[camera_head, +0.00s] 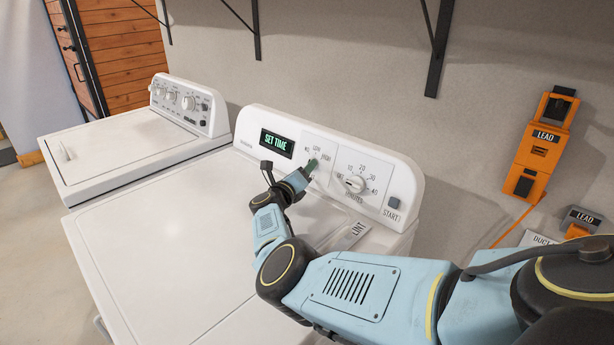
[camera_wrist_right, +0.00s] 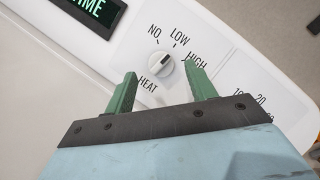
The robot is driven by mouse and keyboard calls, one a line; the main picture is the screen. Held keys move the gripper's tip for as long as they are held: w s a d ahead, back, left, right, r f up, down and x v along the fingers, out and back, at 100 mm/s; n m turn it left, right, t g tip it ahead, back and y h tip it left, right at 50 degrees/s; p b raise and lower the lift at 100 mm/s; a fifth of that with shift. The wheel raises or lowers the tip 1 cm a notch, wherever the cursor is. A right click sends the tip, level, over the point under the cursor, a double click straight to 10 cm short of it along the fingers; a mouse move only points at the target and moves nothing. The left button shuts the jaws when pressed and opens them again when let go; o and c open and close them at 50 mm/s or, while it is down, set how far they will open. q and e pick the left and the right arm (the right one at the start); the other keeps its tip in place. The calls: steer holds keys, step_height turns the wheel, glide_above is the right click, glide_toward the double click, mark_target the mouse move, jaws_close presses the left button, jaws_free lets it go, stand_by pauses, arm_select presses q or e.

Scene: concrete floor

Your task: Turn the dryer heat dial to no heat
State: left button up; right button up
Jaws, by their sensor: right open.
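The heat dial (camera_wrist_right: 160,63) is a small round white knob on the dryer's control panel (camera_head: 338,160). NO, LOW and HIGH are printed around it, with HEAT below. In the right wrist view its pointer is small, and I cannot tell surely which label it marks. My right gripper (camera_wrist_right: 161,70) is open, with one green finger on each side of the dial. I cannot tell whether the fingers touch it. In the head view my right gripper (camera_head: 309,167) reaches up to the panel and partly hides the dial. My left gripper is not in view.
A timer dial (camera_head: 355,184) and a START button (camera_head: 393,203) are right of the heat dial. A display (camera_head: 277,142) reading SET TIME is to its left. A washer (camera_head: 130,145) stands to the left; orange holders (camera_head: 541,150) hang right.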

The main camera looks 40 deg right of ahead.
steer(key=shift+b+x, duration=0.65)
steer(key=shift+x, duration=0.4)
steer(key=shift+w+d+b, duration=0.2)
steer(key=shift+d+b, duration=0.1)
steer(key=shift+d, duration=0.2)
steer(key=shift+c, duration=1.2)
steer(key=c, duration=0.8)
